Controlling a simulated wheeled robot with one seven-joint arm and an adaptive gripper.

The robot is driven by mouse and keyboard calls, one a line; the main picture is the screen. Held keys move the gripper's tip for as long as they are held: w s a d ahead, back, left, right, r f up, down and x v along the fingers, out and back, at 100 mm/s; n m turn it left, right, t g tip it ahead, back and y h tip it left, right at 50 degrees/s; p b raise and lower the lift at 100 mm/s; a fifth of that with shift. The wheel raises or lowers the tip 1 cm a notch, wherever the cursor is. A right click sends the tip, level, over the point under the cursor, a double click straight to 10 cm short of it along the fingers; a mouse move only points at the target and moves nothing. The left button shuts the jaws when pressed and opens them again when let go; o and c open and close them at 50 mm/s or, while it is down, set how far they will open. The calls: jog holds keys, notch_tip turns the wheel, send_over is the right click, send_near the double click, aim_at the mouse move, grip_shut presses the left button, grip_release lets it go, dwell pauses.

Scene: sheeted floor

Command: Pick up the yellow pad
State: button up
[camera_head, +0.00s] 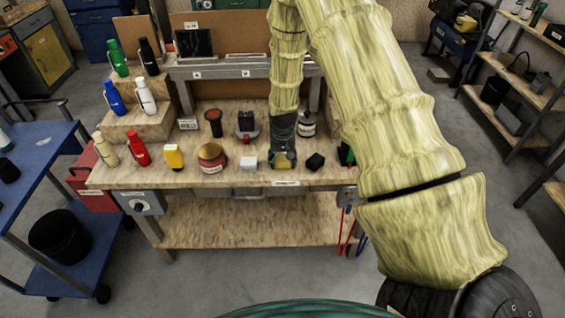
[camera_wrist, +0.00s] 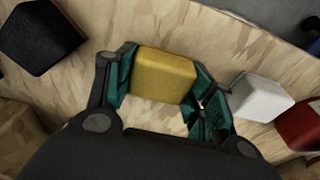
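The yellow pad (camera_wrist: 163,74) is a rounded yellow block lying on the wooden bench top. In the wrist view it sits between the two teal-lined fingers of my gripper (camera_wrist: 164,84). The fingers stand apart, one close on each side of the pad; whether they touch it is hard to tell. In the head view my gripper (camera_head: 284,161) points down at the bench's front edge. It covers much of the pad there, and only a bit of yellow (camera_head: 286,168) shows.
A white block (camera_head: 248,162) lies just left of the gripper and a black block (camera_head: 315,161) just right. Stepped shelves with bottles (camera_head: 145,97) rise at the bench's left.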

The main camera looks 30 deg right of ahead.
jog(key=shift+c, duration=0.4)
jog(key=shift+r+b, duration=0.85)
jog(key=shift+r, duration=0.3)
jog(key=s+a+r+b, duration=0.2)
jog(key=s+a+b, duration=0.3)
jog(key=s+a, duration=0.6)
jog(key=shift+a+r+b, duration=0.3)
jog(key=shift+a+r, duration=0.05)
jog(key=shift+r, duration=0.05)
